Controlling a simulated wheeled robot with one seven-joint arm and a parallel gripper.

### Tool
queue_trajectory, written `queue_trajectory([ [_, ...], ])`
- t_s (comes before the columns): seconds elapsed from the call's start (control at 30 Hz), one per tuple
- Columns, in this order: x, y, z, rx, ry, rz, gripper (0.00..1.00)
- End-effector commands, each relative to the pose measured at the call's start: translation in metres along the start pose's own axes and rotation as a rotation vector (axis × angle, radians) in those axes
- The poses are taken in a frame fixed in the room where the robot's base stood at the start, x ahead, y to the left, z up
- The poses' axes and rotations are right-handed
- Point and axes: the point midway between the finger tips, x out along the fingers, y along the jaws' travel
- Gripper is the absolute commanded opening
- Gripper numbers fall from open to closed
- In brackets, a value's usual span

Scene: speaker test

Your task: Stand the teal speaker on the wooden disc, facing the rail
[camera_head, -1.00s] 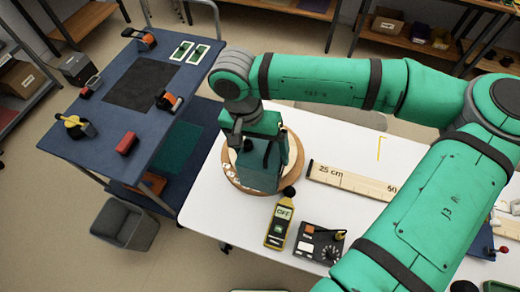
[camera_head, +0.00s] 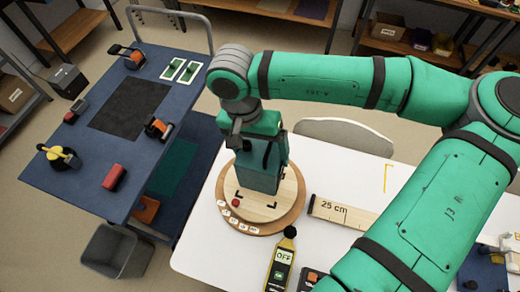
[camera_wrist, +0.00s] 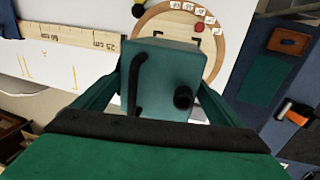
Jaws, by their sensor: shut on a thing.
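The teal speaker (camera_head: 258,170) is an upright box held between the fingers of my gripper (camera_head: 263,145). In the wrist view the speaker (camera_wrist: 165,75) shows a dark curved handle and a round black knob, with a finger along each side. The round wooden disc (camera_head: 290,212) lies on the white table under the speaker, toward the disc's far part. Whether the speaker touches the disc cannot be told. Black corner marks, a red dot and several white labels show on the disc. A wooden bar marked "25 cm" (camera_head: 345,214) lies right of the disc; no other clear rail shows on the table.
A blue cart (camera_head: 85,170) with a metal handle, clamps and a red block (camera_head: 114,177) is at the left. A grey bin (camera_head: 117,250) is on the floor. White tabletop (camera_head: 205,245) is clear front-left.

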Motion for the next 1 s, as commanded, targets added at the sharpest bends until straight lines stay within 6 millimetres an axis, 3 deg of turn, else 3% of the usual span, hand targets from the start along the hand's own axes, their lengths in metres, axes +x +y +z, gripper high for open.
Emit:
queue_trajectory([
  [1.0,0.05,-0.01,0.0,0.0,0.001,-0.001,0.28],
])
